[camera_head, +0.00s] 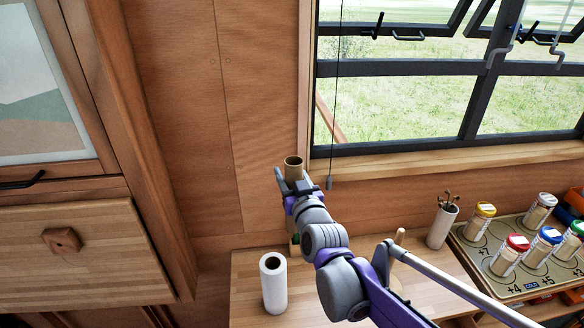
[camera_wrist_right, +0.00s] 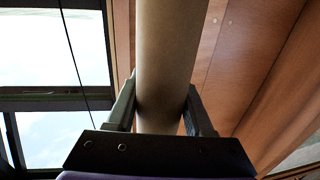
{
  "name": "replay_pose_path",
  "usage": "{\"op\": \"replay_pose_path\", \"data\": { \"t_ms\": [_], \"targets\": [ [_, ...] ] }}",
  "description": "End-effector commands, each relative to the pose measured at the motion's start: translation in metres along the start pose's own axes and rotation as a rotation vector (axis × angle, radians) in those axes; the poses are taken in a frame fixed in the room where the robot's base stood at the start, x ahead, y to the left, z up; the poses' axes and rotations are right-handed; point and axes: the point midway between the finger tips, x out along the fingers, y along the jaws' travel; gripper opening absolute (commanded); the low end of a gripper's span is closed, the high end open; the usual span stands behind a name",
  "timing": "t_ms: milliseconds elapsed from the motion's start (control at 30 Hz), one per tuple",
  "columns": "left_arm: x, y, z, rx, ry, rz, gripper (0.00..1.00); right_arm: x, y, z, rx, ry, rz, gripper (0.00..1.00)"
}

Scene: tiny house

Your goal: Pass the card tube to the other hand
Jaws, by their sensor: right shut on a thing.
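The brown card tube (camera_head: 293,163) stands upright in my right gripper (camera_head: 293,184), held above the wooden counter (camera_head: 245,292) in front of the plank wall. In the right wrist view the tube (camera_wrist_right: 168,60) runs up between the two fingers of the right gripper (camera_wrist_right: 165,110), which press on its sides. In the head view the lower part of the tube is mostly hidden by the gripper and arm. My left gripper is in neither view.
A white paper roll (camera_head: 272,285) stands on the counter at left. A pot with sticks (camera_head: 442,222) and a tray (camera_head: 478,258) of several coloured-lid jars are at right. A window (camera_head: 400,110) with a hanging cord is behind; a wooden cabinet (camera_head: 90,260) stands at left.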

Motion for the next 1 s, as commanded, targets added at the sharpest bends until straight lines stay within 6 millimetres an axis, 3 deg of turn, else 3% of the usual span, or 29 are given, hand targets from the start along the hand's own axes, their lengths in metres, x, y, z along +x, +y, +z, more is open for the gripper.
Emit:
{"op": "replay_pose_path", "data": {
  "t_ms": [300,567,733,1000],
  "targets": [
    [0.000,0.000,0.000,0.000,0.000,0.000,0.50,-0.043,-0.011,0.000,0.002,0.001,-0.001,0.01],
    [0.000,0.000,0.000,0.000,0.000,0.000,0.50,-0.058,-0.013,0.003,0.001,0.000,0.001,0.01],
    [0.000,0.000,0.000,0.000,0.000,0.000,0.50,-0.064,-0.009,0.023,0.000,0.001,0.013,0.01],
    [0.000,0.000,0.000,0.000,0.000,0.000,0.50,-0.081,0.002,0.079,0.001,0.000,0.044,0.01]
  ]
}}
